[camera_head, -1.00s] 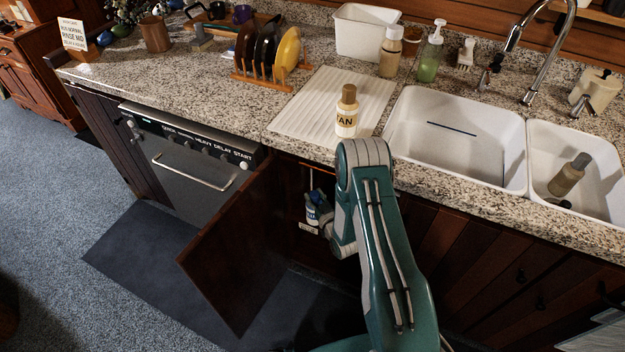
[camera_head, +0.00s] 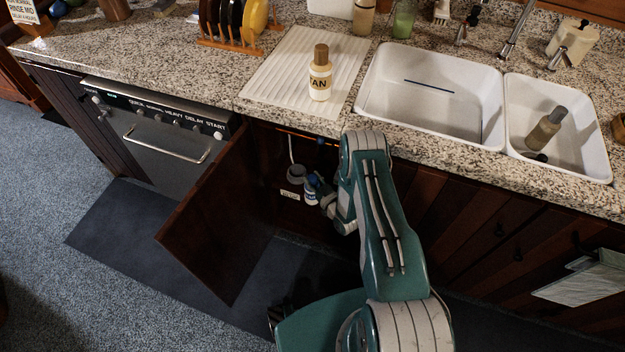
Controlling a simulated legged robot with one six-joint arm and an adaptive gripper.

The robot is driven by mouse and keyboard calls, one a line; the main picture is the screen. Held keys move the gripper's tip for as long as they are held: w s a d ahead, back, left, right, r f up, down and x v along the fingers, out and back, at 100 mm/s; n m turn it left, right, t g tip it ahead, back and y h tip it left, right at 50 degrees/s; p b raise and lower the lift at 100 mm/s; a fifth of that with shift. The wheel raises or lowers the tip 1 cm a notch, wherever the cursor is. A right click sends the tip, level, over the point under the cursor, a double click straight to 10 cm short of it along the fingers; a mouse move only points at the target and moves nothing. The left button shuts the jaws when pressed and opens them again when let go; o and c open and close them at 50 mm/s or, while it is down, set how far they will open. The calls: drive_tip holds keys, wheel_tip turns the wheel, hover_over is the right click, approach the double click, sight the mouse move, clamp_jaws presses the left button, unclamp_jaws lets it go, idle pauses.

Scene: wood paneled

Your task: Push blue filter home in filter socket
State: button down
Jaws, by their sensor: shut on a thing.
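The blue filter (camera_head: 311,190), with a blue top and a pale labelled body, is inside the open cabinet under the sink counter. My gripper (camera_head: 319,192) is shut on it from the right; its fingers are small and partly hidden by my arm. A grey round fitting (camera_head: 296,174), which looks like the filter socket, sits just left of and above the filter, below a pale pipe. I cannot tell whether the filter touches it or is seated in it.
The open cabinet door (camera_head: 218,215) stands left of my arm. The counter edge (camera_head: 330,128) is close above it. A pale label (camera_head: 290,195) is below the fitting. A bottle (camera_head: 320,75) stands on the white drainboard (camera_head: 270,85). The dishwasher (camera_head: 160,135) is further left.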

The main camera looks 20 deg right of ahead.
drive_tip(key=shift+w+d, duration=0.1)
drive_tip(key=shift+w, duration=0.85)
drive_tip(key=shift+x, duration=1.15)
drive_tip(key=d+x, duration=0.1)
drive_tip(key=x, duration=1)
drive_tip(key=shift+w+d, duration=0.35)
drive_tip(key=shift+w, duration=0.05)
drive_tip(key=shift+f, duration=1)
idle(0.3)
drive_tip(key=shift+f, duration=1)
drive_tip(key=shift+c, duration=1.1)
unclamp_jaws()
